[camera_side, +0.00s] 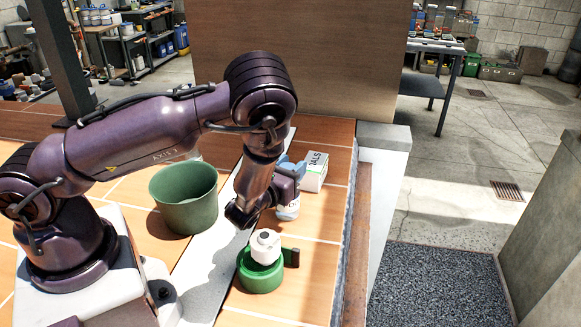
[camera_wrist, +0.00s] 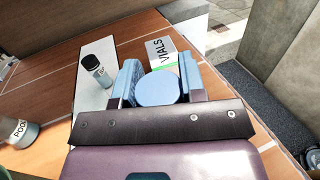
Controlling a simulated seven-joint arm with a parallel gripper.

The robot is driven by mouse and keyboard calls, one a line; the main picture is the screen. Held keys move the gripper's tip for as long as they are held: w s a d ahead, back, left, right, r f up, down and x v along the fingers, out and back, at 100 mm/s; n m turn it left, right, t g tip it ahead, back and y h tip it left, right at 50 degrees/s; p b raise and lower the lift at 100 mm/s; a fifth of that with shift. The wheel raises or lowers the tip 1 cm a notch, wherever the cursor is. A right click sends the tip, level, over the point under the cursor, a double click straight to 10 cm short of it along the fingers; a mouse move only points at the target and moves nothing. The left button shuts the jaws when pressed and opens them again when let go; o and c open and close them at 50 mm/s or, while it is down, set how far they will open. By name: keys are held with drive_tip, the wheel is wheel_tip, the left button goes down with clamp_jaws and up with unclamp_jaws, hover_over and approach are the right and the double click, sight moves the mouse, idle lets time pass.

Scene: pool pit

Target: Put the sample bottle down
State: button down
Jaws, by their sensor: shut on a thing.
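My gripper (camera_wrist: 159,84) is shut on the sample bottle, whose round light-blue top (camera_wrist: 158,89) shows between the two blue fingers in the wrist view. In the side view, the pale lower part of the bottle (camera_side: 288,211) shows beneath the fingers (camera_side: 291,170). It looks upright, just in front of the VIALS box. I cannot tell whether its base touches the tiled top or hangs slightly above it.
The white VIALS box (camera_side: 314,172) stands close behind my gripper. A green round holder (camera_side: 260,276) with a white container (camera_side: 265,246) stands in front. A green bucket (camera_side: 184,199) stands left. A small dark-capped bottle (camera_wrist: 98,72) stands on the pale strip. The ledge edge is at right.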

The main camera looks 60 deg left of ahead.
drive_tip(key=shift+f, duration=0.2)
drive_tip(key=c, duration=0.7)
unclamp_jaws()
drive_tip(key=shift+r, duration=0.15)
